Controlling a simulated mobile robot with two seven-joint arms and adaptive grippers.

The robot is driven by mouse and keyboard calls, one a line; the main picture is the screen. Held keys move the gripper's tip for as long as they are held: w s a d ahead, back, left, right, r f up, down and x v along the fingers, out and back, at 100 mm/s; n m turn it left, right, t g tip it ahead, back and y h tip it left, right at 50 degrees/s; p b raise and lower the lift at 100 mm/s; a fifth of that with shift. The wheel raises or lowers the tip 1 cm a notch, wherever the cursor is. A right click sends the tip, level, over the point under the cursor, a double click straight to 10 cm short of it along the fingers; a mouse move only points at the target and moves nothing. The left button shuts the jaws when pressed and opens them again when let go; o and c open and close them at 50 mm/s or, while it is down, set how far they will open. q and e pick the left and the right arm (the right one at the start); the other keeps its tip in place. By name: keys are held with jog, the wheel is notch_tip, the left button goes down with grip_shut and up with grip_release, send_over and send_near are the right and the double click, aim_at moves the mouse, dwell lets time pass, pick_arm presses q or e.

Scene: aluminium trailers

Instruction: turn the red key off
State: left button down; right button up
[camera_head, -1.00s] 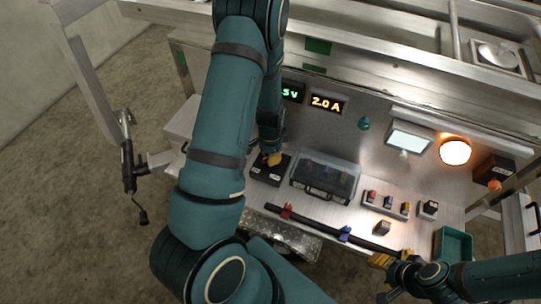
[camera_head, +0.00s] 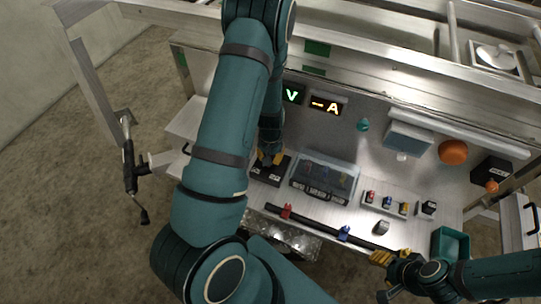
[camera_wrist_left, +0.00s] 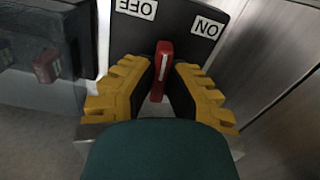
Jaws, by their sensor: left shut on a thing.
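The red key (camera_wrist_left: 162,68) stands up on a black switch box, between my yellow left fingers in the left wrist view. My left gripper (camera_head: 268,160) is shut on the key. The box's black plate (camera_wrist_left: 178,22) carries white OFF and ON labels, and the key lies between them in that view. In the head view the switch box (camera_head: 268,175) sits on the bench, and my fingers hide the key there. My right gripper (camera_head: 380,258) is beside the right end of a dark bar; its jaw opening is unclear.
A clear-lidded case (camera_head: 322,178) stands right of the switch box. The voltage display (camera_head: 293,93) and current display (camera_head: 326,105) show no digits. The orange lamp (camera_head: 453,152) and light panel (camera_head: 408,138) are dark. A green bin (camera_head: 451,243) is at right.

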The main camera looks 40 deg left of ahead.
pick_arm(q)
jog(key=n, duration=0.4)
jog(key=shift+n+p, duration=0.3)
jog(key=shift+p, duration=0.1)
jog(key=shift+n+p, duration=0.3)
jog(key=shift+n, duration=1.2)
jog(key=c, duration=1)
grip_release()
notch_tip(320, 180, up, 12)
jog(key=shift+f, duration=0.1)
